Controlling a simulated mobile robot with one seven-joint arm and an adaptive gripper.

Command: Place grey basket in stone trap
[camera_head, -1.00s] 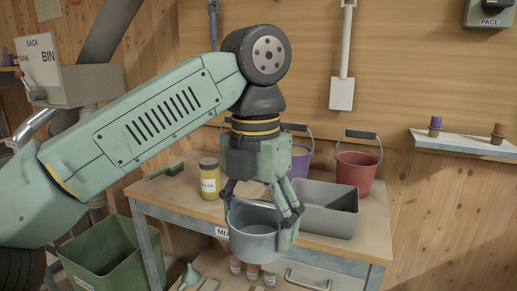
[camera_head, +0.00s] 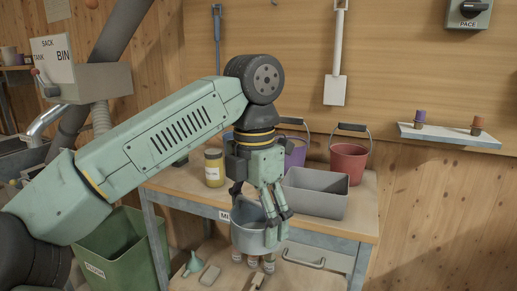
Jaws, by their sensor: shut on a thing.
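The grey basket (camera_head: 246,240) is a small round grey container with an open top. My gripper (camera_head: 262,206) is shut on its rim and holds it roughly upright, in front of the workbench's front edge. One finger reaches down the basket's right side; part of the rim and the inside is hidden by the fingers. I cannot pick out a stone trap with certainty in this view.
A green bin (camera_head: 113,245) stands at lower left. A labelled sack-bin machine (camera_head: 85,80) is at upper left.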

